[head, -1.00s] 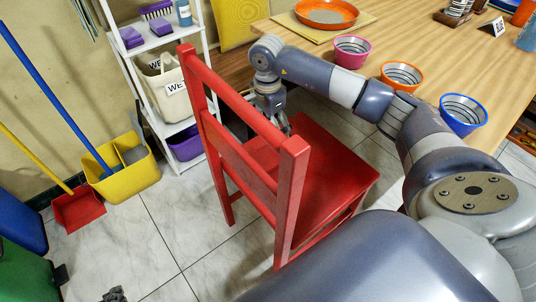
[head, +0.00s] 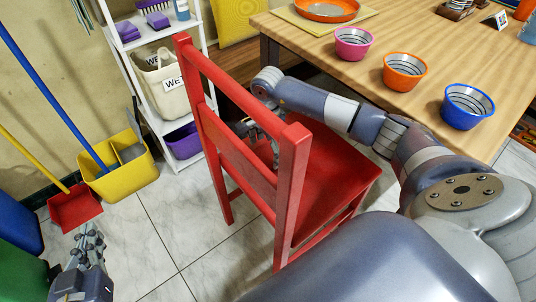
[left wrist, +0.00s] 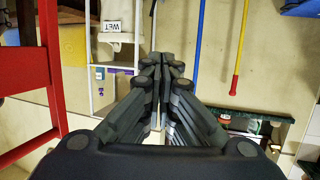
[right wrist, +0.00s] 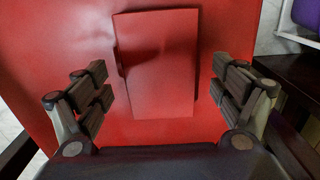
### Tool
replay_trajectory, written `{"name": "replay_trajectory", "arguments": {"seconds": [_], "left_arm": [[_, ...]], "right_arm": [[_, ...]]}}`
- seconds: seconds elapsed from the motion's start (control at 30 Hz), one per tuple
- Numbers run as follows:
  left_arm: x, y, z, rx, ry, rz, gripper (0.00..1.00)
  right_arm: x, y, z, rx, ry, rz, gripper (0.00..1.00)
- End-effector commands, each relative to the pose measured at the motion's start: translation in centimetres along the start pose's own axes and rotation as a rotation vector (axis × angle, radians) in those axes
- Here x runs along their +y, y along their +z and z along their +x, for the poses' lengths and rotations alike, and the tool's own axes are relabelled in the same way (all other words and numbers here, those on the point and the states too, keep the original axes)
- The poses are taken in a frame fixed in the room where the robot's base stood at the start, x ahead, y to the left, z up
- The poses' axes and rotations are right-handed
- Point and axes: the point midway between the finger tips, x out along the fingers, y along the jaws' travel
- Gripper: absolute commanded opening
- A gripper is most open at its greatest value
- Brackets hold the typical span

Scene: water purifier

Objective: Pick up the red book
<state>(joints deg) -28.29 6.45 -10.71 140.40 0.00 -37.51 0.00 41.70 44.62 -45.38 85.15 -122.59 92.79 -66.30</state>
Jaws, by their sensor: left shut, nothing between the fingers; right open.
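The red book (right wrist: 155,90) lies flat on the red chair seat (right wrist: 60,50) in the right wrist view. In the head view I cannot make it out behind the chair's backrest. My right gripper (right wrist: 160,66) is open, with its fingers spread to either side of the book and nothing held. In the head view the right gripper (head: 268,140) shows partly behind the backrest, low over the seat. My left gripper (head: 91,236) is shut and empty at the lower left, well away from the chair; its fingertips meet in the left wrist view (left wrist: 161,62).
The chair's backrest (head: 290,180) stands between my head camera and the right gripper. A wooden table (head: 440,75) with pots is at the right. A white shelf (head: 205,100) with a bag stands behind the chair. A yellow bucket (head: 120,175) is at the left.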

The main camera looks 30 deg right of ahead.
Motion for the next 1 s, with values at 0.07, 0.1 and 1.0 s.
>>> {"name": "replay_trajectory", "arguments": {"seconds": [0.07,0.1,1.0], "left_arm": [[0.1,-0.6,0.12,0.034,0.002,0.0,0.0],[0.13,-0.87,0.13,0.045,0.003,-0.001,0.0],[0.11,-0.95,0.07,0.039,0.002,0.0,0.0]], "right_arm": [[0.01,0.04,0.6,-0.001,0.001,0.0,0.88],[0.02,0.05,0.73,-0.001,0.001,-0.001,0.88],[-0.03,-0.01,0.21,0.0,-0.001,-0.001,0.38]]}}
